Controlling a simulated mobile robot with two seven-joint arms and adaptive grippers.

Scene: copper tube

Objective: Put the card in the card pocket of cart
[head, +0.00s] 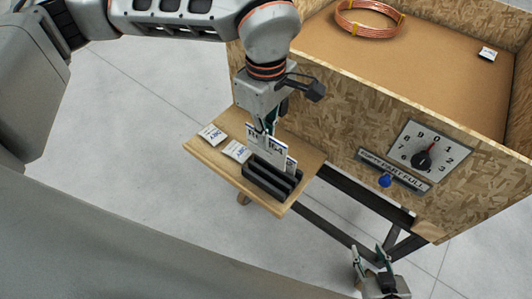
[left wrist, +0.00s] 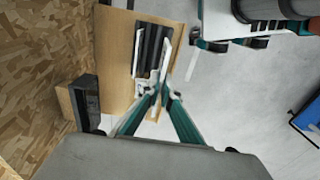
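A white card (head: 268,148) with dark printing stands upright at a black slotted rack (head: 268,184) on a small wooden shelf. My left gripper (head: 265,127) reaches down from above with its fingers closed on this card's top. In the left wrist view the fingertips (left wrist: 158,90) meet at a thin white card edge, beside the rack (left wrist: 151,48). I cannot tell whether the card's lower edge is in a slot or just above it. Another card (head: 291,165) shows behind it. My right gripper (head: 375,262) is open and empty, low at the bottom right.
Floor left of the shelf is clear.

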